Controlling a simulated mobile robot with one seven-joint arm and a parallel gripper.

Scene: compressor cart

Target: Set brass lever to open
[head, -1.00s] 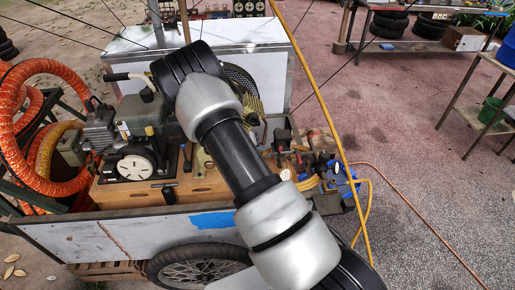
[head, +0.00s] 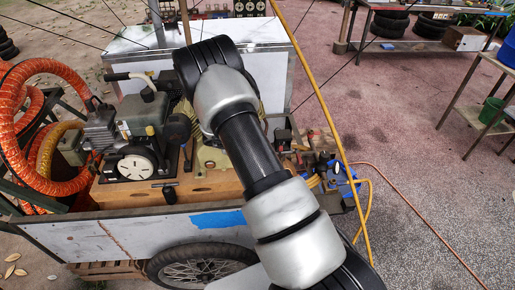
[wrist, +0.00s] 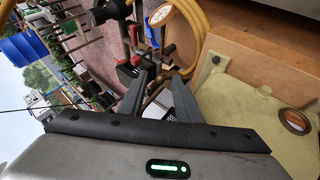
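In the wrist view, my gripper (wrist: 160,76) has its two dark fingers apart, with a gap between them. Beyond the fingertips is a cluster of pipe fittings with a red and black part (wrist: 128,72) and a round white-faced gauge (wrist: 161,15). I cannot surely pick out the brass lever or its position in this cluster. In the head view, my arm crosses the cart and hides my gripper.
The cart (head: 130,238) carries an engine (head: 140,120) and a wooden deck (head: 135,194). A tan housing (wrist: 250,110) is close on the right in the wrist view. A yellow hose (wrist: 197,30) curves near the gauge. Orange ducting (head: 15,130) lies at left.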

